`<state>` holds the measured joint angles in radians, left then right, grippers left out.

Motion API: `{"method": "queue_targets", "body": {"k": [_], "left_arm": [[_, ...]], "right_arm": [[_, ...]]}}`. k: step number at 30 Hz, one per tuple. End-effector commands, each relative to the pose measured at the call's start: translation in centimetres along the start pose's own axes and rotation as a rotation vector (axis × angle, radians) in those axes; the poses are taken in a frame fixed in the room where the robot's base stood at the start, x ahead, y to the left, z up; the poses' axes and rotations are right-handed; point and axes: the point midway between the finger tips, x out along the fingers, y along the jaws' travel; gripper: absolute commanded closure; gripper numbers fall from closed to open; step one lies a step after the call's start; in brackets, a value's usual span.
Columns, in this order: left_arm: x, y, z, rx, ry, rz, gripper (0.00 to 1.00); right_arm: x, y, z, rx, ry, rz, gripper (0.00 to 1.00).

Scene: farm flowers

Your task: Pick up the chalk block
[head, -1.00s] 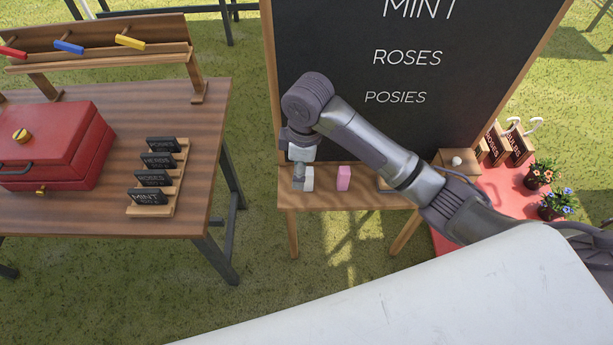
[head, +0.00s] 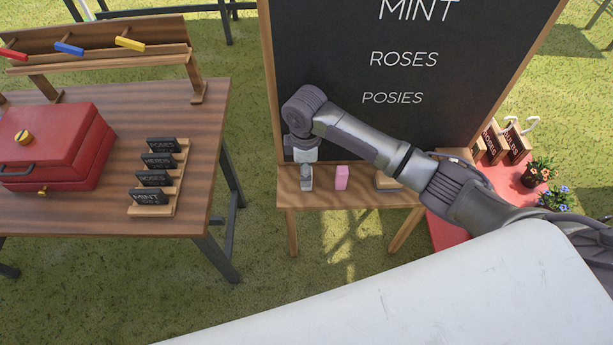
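A pink block (head: 341,177), which looks like a chalk block, stands upright on the small wooden ledge (head: 362,197) below the blackboard. My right gripper (head: 306,184) points down over the ledge's left end, to the left of the pink block and apart from it. Its fingers are small and seen from above, so I cannot tell whether they are open or shut. A white block seen there earlier is now hidden or hard to make out at the gripper. My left gripper is not in view.
The blackboard (head: 400,75) rises just behind the ledge. An eraser-like block (head: 386,182) lies on the ledge beside my forearm. A table at left holds a red box (head: 50,145) and small signs (head: 155,178). Grass is clear between table and ledge.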

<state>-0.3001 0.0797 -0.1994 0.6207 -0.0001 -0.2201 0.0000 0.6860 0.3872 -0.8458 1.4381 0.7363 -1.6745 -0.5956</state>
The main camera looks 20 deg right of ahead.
Motion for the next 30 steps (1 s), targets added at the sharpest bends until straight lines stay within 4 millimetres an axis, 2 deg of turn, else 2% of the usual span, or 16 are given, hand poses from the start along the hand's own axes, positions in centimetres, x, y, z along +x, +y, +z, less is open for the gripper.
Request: {"method": "queue_targets", "body": {"k": [3, 7, 17, 27, 30], "left_arm": [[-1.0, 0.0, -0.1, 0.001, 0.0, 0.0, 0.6], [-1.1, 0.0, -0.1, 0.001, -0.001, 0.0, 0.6], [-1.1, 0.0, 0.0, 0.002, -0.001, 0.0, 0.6], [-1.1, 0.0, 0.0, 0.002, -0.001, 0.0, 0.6], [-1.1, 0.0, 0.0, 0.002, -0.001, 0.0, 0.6]], "right_arm": [[1.7, -0.5, 0.3, 0.0, -0.004, -0.004, 0.42], [3.5, -0.5, 0.3, 0.001, -0.003, -0.003, 0.42], [4.2, -0.5, 0.3, 0.0, -0.002, 0.0, 0.43], [4.2, -0.5, 0.3, 0.0, -0.001, 0.0, 1.0], [4.2, -0.5, 0.3, 0.0, -0.001, 0.0, 1.0]]}}
